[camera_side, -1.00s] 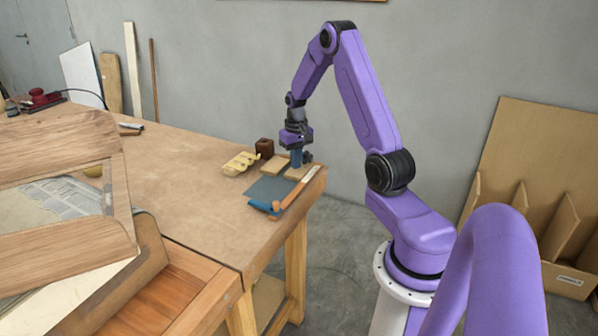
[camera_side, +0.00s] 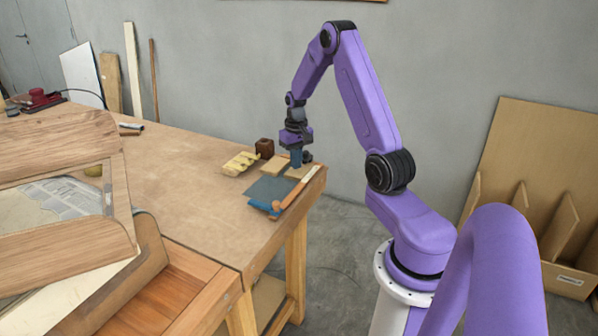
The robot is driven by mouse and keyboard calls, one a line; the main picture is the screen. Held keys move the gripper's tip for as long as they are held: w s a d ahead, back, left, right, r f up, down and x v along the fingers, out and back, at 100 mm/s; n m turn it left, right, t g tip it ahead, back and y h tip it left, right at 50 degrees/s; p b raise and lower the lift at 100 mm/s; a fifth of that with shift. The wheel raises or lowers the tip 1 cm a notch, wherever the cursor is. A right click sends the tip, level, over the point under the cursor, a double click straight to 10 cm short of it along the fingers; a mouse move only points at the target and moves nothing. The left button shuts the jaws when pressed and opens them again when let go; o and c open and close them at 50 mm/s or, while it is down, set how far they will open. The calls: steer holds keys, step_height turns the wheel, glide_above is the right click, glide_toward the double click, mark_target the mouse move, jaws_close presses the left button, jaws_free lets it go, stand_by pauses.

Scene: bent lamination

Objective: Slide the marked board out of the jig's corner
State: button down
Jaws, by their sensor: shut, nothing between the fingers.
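My gripper (camera_side: 296,164) points down over the far right corner of the workbench, shut and empty. Its blue fingertips are at or just above two small light wood boards: one (camera_side: 273,167) to its left, the other (camera_side: 299,172) just below and right of it in the picture. Whether the fingers touch either board cannot be told. No mark shows on either board at this size. The jig's corner cannot be made out, and my gripper hides part of the spot.
A dark brown block (camera_side: 265,147) and a pale yellow slotted piece (camera_side: 240,163) stand left of the boards. A blue-grey sheet (camera_side: 268,190) and an orange-brown wooden stick (camera_side: 298,188) lie near the bench's right edge.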

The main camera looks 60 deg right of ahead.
steer(key=shift+f, duration=0.8)
stand_by(0.4)
steer(key=shift+a+f, duration=0.15)
steer(key=shift+a, duration=6.45)
steer(key=shift+w+d+r, duration=0.1)
steer(key=shift+r, duration=3.5)
